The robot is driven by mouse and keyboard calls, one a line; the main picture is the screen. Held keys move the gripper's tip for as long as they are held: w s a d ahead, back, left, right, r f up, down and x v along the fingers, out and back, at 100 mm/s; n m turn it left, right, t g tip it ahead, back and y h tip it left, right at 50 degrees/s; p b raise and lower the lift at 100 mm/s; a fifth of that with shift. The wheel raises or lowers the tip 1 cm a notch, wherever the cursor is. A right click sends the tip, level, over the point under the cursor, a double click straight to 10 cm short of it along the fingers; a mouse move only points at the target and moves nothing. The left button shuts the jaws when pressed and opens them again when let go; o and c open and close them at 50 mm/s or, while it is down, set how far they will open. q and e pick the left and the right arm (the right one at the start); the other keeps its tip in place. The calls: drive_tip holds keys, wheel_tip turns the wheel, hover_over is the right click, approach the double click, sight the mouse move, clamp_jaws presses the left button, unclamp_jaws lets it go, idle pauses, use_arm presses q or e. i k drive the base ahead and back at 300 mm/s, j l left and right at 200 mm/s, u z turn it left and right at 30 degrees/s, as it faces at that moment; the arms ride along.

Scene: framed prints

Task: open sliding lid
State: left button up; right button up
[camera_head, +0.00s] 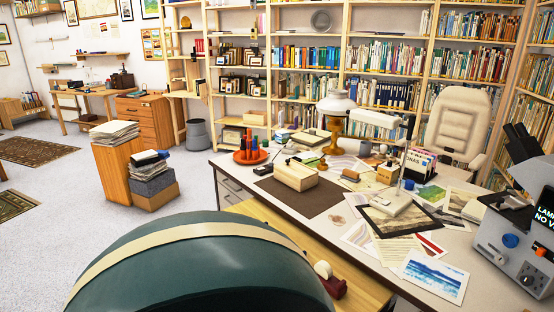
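A pale wooden box (295,176) sits on a dark brown mat (318,203) on the desk, near the middle of the view. Its top is light and flat and looks closed, but it is too small to tell the lid's edge or any grip on it. No gripper shows in the head view, and neither of my arms can be made out.
A large dark green rounded form with a tan band (160,257) fills the lower foreground. Right of the box lie a framed picture (378,222), prints and a lamp (337,103). A grey instrument (500,245) stands at right. A red holder (250,157) stands left.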

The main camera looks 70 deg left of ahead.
sight(303, 172)
drive_tip(key=k+j, duration=0.1)
drive_tip(key=j, duration=0.35)
drive_tip(key=k+j, duration=0.1)
drive_tip(key=j, duration=0.35)
drive_tip(key=k+j, duration=0.1)
drive_tip(key=j, duration=0.35)
drive_tip(key=k+j, duration=0.1)
drive_tip(key=j, duration=0.35)
drive_tip(key=k+j, duration=0.1)
drive_tip(key=j, duration=0.85)
drive_tip(key=k+j, duration=0.15)
drive_tip(key=j, duration=0.3)
